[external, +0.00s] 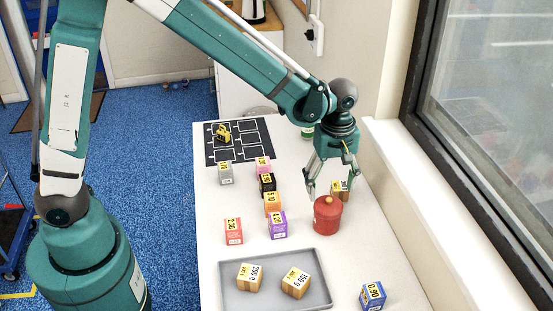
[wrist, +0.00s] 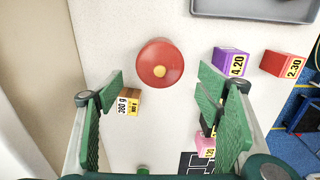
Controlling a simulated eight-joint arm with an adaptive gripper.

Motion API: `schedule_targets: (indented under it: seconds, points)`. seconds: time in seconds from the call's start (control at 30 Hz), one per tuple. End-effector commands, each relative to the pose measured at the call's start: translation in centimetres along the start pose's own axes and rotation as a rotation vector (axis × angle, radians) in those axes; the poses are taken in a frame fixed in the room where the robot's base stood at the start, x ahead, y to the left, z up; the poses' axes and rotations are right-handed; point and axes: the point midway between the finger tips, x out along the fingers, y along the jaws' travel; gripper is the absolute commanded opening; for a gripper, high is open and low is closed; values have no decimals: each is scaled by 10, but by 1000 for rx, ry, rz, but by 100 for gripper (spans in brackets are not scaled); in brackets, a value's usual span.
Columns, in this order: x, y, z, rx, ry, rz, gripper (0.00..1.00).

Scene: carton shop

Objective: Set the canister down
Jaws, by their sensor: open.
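The red canister (external: 327,216), with a tan knob on its lid, stands upright on the white table, right of the purple carton. In the wrist view the canister (wrist: 160,62) is seen from above, just beyond my fingertips. My gripper (external: 328,191) is open, its fingers pointing down above and slightly behind the canister. The canister appears clear of both fingers.
A wooden 300 g block (wrist: 128,102) sits close beside the left finger. Purple (external: 277,225) and red (external: 233,231) cartons stand left of the canister. A grey tray (external: 225,292) holds two wooden blocks in front. A blue carton (external: 373,295) stands front right, and the window sill runs along the right.

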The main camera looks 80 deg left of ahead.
Motion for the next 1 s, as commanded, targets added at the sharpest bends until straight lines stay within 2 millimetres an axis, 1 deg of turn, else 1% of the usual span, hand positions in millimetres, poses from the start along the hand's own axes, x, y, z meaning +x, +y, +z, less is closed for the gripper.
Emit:
schedule_targets:
  seconds: [0.17, 0.37, 0.67, 1.0]
  points:
    - [-4, -2, 1, 13, 0, 5, 65]
    - [-20, -13, 4, 70, 3, 27, 65]
    - [-62, -41, 12, 240, 18, 94, 65]
    - [-105, -81, 23, 453, 51, 173, 65]
